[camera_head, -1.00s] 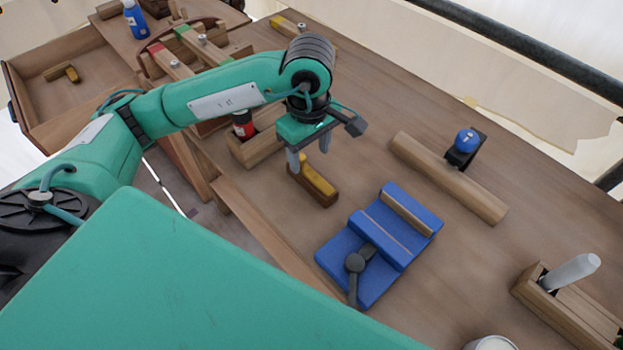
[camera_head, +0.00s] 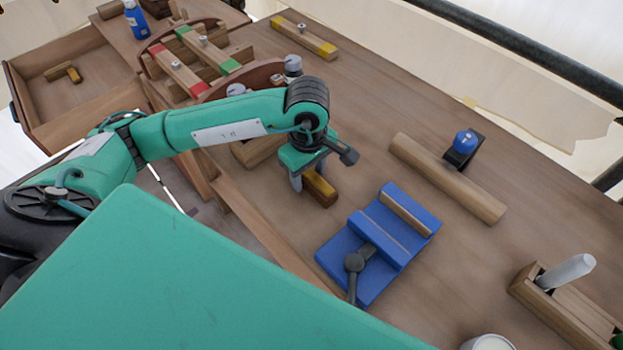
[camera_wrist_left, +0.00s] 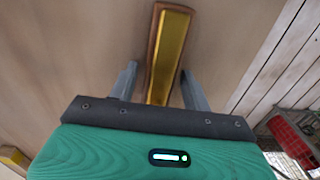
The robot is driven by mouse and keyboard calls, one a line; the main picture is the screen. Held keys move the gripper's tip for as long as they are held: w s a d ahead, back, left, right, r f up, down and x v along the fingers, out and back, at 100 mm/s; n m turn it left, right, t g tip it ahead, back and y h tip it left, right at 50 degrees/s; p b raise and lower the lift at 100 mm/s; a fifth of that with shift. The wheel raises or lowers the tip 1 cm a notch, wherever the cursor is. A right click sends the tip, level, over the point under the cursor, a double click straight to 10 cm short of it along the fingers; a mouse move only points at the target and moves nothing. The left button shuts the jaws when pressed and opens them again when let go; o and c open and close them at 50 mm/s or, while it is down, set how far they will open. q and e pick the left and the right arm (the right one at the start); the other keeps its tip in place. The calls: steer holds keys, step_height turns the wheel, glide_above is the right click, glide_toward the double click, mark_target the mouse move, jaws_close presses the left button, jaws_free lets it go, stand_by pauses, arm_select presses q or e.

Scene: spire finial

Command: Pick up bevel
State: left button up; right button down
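The bevel, which I take to be the wooden piece with a yellow brass-like top (camera_head: 321,188), lies on the bench just left of the blue vise. My left gripper (camera_head: 309,177) is low over it and partly covers it. In the left wrist view the bevel (camera_wrist_left: 168,52) extends away from between the two grey fingers of the left gripper (camera_wrist_left: 160,84). The fingers are apart, one on each side of it, with gaps showing, so the gripper is open and empty. My right gripper is not in view.
The blue vise (camera_head: 352,262) stands close to the right of the bevel. A wooden bar (camera_head: 447,178) and a blue-knobbed tool (camera_head: 464,146) lie farther right. Clamped red and green wooden parts (camera_head: 180,72) are behind my arm. A red can (camera_wrist_left: 292,140) shows in the wrist view.

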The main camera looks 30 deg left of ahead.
arm_select(q)
steer(key=c, duration=0.8)
steer(key=shift+r, duration=0.1)
